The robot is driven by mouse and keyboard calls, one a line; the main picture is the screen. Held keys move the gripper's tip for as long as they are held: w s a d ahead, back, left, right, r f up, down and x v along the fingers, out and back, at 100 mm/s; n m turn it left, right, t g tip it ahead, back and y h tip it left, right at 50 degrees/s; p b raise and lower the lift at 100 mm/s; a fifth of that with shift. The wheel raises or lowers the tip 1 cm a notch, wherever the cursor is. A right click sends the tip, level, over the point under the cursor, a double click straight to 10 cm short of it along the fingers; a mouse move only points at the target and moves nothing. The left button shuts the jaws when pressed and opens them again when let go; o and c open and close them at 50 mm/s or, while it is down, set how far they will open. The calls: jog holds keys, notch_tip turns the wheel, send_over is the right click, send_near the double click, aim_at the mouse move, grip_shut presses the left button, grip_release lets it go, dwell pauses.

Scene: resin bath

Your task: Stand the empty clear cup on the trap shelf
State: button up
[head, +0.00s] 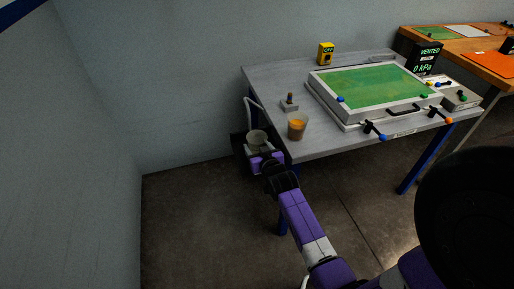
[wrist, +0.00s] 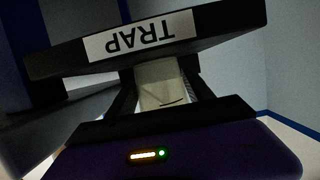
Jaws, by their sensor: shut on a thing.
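The clear cup (head: 257,137) shows pale and empty in the head view, beside the table's left end. My gripper (head: 262,153) is shut on it. In the wrist view my two dark fingers stand on either side of the pale cup (wrist: 161,86). The trap shelf (head: 239,146) is a dark piece low at the table's left end, partly hidden by the cup and my gripper. Its black edge (wrist: 222,27) with an upside-down TRAP label crosses the wrist view and hides part of the cup. I cannot tell whether the cup touches the shelf.
A cup of amber liquid (head: 297,126) stands at the grey table's (head: 275,86) near left corner, close to my gripper. A pale hose (head: 252,104) hangs at the left end. A green-topped frame (head: 370,88) covers the table's middle. The floor to the left is clear.

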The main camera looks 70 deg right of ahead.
jog(key=shift+f, duration=0.15)
jog(key=o, duration=1.3)
jog(key=shift+o, duration=0.2)
